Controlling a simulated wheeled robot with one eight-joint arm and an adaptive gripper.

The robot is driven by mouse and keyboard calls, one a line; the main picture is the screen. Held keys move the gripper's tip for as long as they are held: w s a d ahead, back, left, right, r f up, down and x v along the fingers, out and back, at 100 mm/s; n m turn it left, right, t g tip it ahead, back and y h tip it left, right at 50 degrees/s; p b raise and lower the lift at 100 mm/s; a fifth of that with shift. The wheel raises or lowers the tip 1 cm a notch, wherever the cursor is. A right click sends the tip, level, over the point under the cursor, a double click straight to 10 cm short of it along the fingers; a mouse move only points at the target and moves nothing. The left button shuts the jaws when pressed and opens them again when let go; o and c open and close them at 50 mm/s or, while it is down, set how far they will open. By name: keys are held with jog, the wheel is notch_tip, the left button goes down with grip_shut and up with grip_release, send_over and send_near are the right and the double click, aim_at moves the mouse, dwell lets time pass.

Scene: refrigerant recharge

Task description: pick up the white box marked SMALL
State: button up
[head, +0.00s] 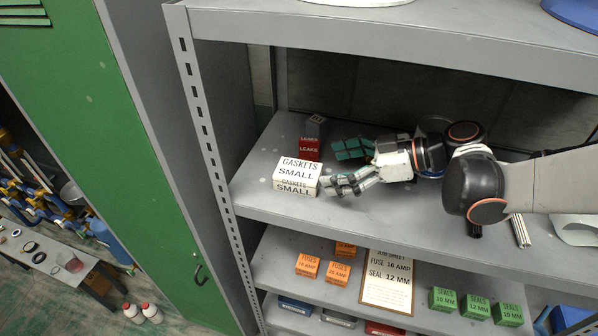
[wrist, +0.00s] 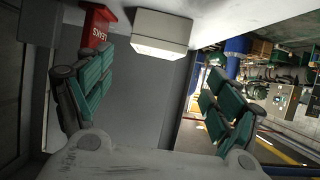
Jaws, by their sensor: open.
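The white box marked GASKETS SMALL (head: 297,170) sits on the upper grey shelf, near its left front edge. It also shows in the wrist view (wrist: 161,35), at the top and ahead of the space between my fingers. My gripper (head: 338,166) is open and empty, just to the right of the box in the head view, with its fingers pointing at it. One finger reaches toward the box's right side; I cannot tell whether it touches. In the wrist view my gripper (wrist: 158,95) shows its two green-padded fingers spread wide.
A red box marked LEAKS (head: 309,146) stands just behind the white box, with a dark box (head: 315,124) behind that. The shelf's slotted post (head: 205,125) rises at left. The shelf below holds orange fuse boxes (head: 307,265), a sign (head: 388,283) and green seal boxes (head: 476,307).

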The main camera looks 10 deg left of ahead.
aim_at(309, 172)
jog(key=x, duration=0.4)
jog(key=shift+w+a+f, duration=0.1)
jog(key=shift+w+f, duration=0.1)
jog(key=shift+w, duration=0.1)
jog(key=shift+s+a+f, duration=0.1)
jog(key=shift+s+a, duration=0.05)
jog(key=shift+a, duration=0.2)
jog(key=p+x, duration=0.1)
jog(key=x, duration=0.4)
jog(key=shift+d+f, duration=0.1)
jog(key=shift+f, duration=0.1)
jog(key=c, duration=1.3)
